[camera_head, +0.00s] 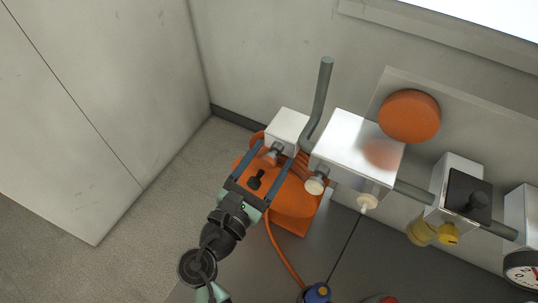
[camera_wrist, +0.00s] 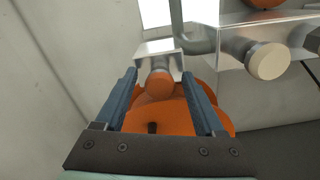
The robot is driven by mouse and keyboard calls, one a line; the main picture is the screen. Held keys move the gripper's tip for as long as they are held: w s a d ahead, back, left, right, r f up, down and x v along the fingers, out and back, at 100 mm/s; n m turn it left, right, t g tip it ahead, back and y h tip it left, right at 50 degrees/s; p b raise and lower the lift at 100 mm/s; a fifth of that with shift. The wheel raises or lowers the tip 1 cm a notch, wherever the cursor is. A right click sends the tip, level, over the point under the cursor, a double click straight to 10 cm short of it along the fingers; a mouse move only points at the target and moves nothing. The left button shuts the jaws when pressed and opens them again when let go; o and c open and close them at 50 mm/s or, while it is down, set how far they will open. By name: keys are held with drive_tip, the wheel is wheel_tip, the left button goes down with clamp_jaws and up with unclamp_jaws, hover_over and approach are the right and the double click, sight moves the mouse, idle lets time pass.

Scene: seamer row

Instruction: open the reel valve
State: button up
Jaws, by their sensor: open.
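A small pale metal box (camera_head: 288,127) stands by the wall above the orange hose reel (camera_head: 296,200). A grey stem on its front carries an orange knob (camera_head: 270,157), which looks like the reel valve. My gripper (camera_head: 277,151) is open, its two blue fingers pointing at the box. In the wrist view the knob (camera_wrist: 160,84) shows between the fingers, near the fingertips, with the metal box (camera_wrist: 159,62) behind it. I see gaps on both sides of the knob. I cannot tell how deep the knob sits between the fingers.
Right of the fingers is a larger metal box (camera_head: 356,150) with a cream knob (camera_head: 315,185). A grey pipe (camera_head: 321,95) rises between the boxes. An orange disc (camera_head: 409,116), yellow knobs (camera_head: 448,234) and a gauge (camera_head: 523,271) are further right. Open floor (camera_head: 150,215) lies left.

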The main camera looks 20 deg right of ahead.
clamp_jaws()
idle(0.4)
idle(1.1)
